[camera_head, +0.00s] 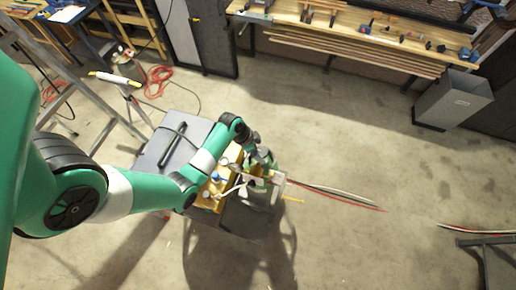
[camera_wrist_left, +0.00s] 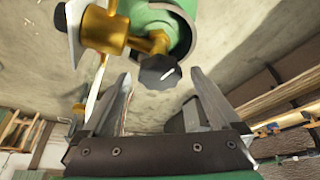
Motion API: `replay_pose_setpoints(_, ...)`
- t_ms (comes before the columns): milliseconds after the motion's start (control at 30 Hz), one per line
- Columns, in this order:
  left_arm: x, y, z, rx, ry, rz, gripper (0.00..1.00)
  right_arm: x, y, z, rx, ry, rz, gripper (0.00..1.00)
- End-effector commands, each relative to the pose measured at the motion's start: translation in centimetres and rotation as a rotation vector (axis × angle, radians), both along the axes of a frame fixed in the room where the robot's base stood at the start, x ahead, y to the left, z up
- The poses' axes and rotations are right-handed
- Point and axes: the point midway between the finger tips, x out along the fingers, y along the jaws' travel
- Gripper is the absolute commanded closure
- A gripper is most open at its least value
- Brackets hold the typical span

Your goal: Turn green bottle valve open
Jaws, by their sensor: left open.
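In the left wrist view the green bottle (camera_wrist_left: 165,12) is at the top, partly cut off by the frame. A brass valve (camera_wrist_left: 104,30) is fixed to it, with a dark faceted knob (camera_wrist_left: 160,72) on the end of its stem. My left gripper (camera_wrist_left: 161,76) is open, with one finger on each side of the knob in the picture. I cannot tell whether either finger touches it. In the head view my left gripper (camera_head: 268,181) is over the right part of the cart, and the bottle is hard to make out there. My right gripper is not in view.
A grey cart (camera_head: 160,155) stands under my left arm, with yellow and small items beside the wrist. Open floor lies between.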

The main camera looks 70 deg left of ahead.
Motion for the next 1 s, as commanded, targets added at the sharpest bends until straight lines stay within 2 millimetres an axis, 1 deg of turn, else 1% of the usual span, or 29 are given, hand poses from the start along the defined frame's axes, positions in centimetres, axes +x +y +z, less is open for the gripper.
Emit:
replay_pose_setpoints(67, -0.1, 0.1, 0.4, 0.001, -0.002, 0.0, 0.04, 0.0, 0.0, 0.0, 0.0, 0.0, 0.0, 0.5)
replay_pose_setpoints(167, -0.5, 0.2, 1.4, 0.001, -0.003, 0.002, 0.04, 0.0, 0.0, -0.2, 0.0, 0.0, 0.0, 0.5)
replay_pose_setpoints(267, -1.3, 0.2, 3.3, 0.003, -0.004, 0.002, 0.04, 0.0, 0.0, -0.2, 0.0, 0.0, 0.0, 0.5)
replay_pose_setpoints(400, -2.7, 0.4, 6.7, 0.004, -0.005, 0.002, 0.04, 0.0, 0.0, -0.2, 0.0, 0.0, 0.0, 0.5)
replay_pose_setpoints(500, -3.5, 0.5, 8.6, 0.004, -0.003, 0.003, 0.04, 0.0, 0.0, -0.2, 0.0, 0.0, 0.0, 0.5)
replay_pose_setpoints(600, -4.0, 0.5, 9.9, 0.002, -0.003, 0.002, 0.04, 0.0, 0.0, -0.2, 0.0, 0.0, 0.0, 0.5)
replay_pose_setpoints(733, -4.4, 0.5, 10.6, 0.0, -0.001, 0.0, 0.04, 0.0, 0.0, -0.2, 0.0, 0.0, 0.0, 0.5)
replay_pose_setpoints(1000, -4.4, 0.5, 10.7, 0.001, 0.0, -0.002, 0.05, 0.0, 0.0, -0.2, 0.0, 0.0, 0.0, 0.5)
